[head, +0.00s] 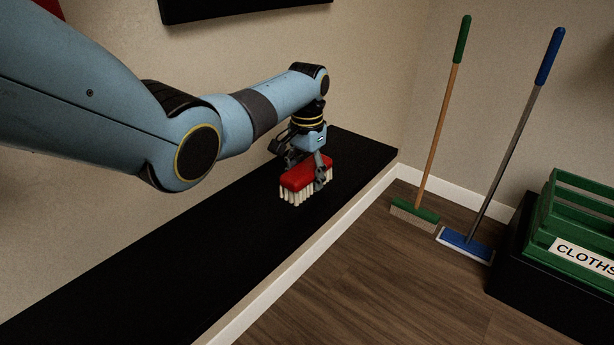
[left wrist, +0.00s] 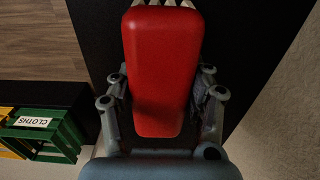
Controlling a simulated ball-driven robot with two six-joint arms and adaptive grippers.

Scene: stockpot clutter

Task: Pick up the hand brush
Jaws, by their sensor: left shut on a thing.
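The hand brush has a red block back and pale bristles pointing down; it shows in the head view (head: 298,178) over the far part of the black shelf (head: 150,265). My left gripper (head: 306,168) comes down on it from above, with its fingers on either side of the red back. In the left wrist view the red back (left wrist: 160,65) fills the space between the two fingers (left wrist: 162,100), and a few bristles show at the top. The left gripper is shut on the brush. I cannot tell whether the bristles touch the shelf. My right gripper is not in view.
A green broom (head: 418,212) and a blue mop (head: 466,245) lean on the wall to the right. A green crate (head: 570,240) labelled CLOTHS sits on a black stand (head: 530,285). The near shelf and the wooden floor (head: 370,280) are clear.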

